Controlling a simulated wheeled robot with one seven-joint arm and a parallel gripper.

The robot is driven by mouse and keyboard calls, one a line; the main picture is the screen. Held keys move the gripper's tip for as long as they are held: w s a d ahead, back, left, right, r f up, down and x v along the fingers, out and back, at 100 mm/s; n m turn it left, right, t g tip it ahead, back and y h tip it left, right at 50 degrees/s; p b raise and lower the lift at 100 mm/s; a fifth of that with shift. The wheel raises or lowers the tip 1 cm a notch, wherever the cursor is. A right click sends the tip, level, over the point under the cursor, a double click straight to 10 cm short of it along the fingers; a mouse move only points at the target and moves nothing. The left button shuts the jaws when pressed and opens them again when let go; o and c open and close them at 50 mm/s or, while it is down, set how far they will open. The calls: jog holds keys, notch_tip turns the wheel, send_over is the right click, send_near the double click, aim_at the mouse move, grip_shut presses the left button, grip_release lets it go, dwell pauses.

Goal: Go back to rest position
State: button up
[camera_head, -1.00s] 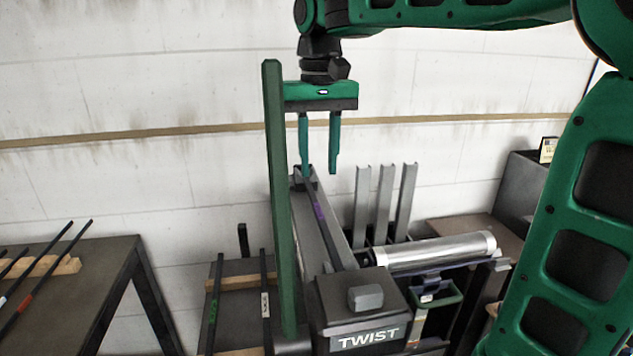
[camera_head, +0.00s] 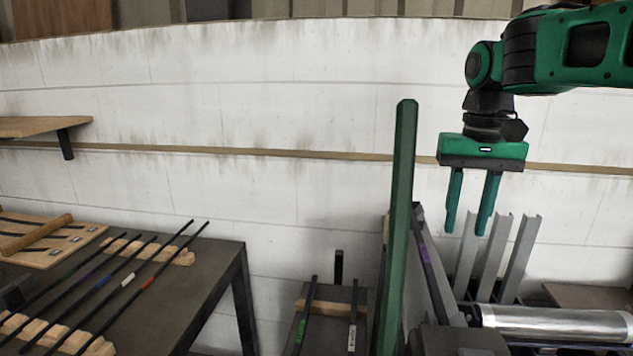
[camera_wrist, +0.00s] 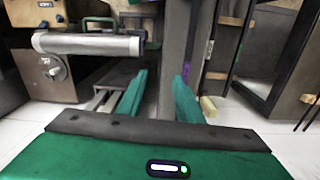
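My gripper (camera_head: 464,228) hangs fingers-down in the head view, right of the tall green post (camera_head: 402,220). Its two teal fingers are apart with nothing between them. In the wrist view the fingers of my gripper (camera_wrist: 160,100) are also spread and empty. Behind and below it stands the machine with a dark rail carrying a purple mark (camera_head: 423,255). A silver cylinder (camera_head: 555,322) lies to the right; it also shows at upper left in the wrist view (camera_wrist: 88,44).
A dark table (camera_head: 190,290) at left holds several thin black rods on wooden racks. A lower bench (camera_head: 335,300) holds two rods. Upright grey channels (camera_head: 493,258) stand behind the cylinder. A wooden shelf (camera_head: 45,126) is on the wall. Space above the left table is clear.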

jog(key=s+d+f+m, duration=0.1)
jog(key=s+d+f, duration=0.5)
jog(key=s+f, duration=0.2)
jog(key=s+d+f+m, duration=0.2)
jog(key=s+d+f, duration=0.4)
jog(key=s+f, duration=0.3)
jog(key=s, duration=0.4)
jog(key=shift+s+d+f, duration=0.15)
jog(key=shift+f, duration=0.1)
jog(key=shift+w+f, duration=0.2)
jog(key=shift+w, duration=0.4)
jog(key=shift+s, duration=0.15)
jog(key=shift+c, duration=0.2)
